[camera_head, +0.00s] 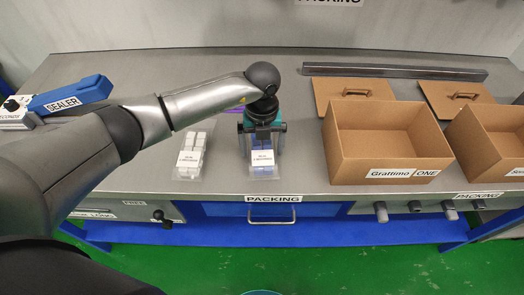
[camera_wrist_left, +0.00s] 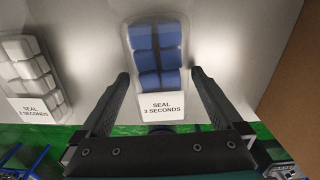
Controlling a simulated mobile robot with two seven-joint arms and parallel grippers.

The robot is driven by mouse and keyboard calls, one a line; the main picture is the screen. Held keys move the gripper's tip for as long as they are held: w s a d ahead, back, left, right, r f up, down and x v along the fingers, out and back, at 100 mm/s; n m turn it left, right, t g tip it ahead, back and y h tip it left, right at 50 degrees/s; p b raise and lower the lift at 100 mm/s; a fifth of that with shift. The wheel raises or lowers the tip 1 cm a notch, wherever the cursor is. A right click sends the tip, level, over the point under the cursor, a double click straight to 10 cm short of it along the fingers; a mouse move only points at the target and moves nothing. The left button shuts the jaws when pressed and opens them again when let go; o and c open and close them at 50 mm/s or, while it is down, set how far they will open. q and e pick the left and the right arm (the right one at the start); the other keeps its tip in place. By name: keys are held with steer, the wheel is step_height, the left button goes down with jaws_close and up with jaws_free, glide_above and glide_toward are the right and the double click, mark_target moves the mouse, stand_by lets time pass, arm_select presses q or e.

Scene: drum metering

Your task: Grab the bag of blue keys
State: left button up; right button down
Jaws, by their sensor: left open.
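The bag of blue keys (camera_head: 263,171) lies on the grey packing table, a clear bag with blue blocks and a white label reading "SEAL 3 SECONDS" in the left wrist view (camera_wrist_left: 156,55). My left gripper (camera_head: 262,140) is above this bag and partly covers it in the head view. In the left wrist view, the left gripper (camera_wrist_left: 160,76) is open, with one finger on each side of the bag's labelled end. Nothing is held between the fingers. Whether the fingers touch the table cannot be told. My right gripper is not in view.
A bag of white keys (camera_head: 191,152) lies to the left, also in the left wrist view (camera_wrist_left: 32,72). An open cardboard box (camera_head: 387,148) labelled "Grattimo ONE" stands to the right, with another box (camera_head: 492,140) beyond it. A blue sealer (camera_head: 70,98) is at the far left.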

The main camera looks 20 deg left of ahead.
arm_select(q)
steer(key=shift+f, duration=0.3)
steer(key=shift+r, duration=0.1)
steer(key=c, duration=1.3)
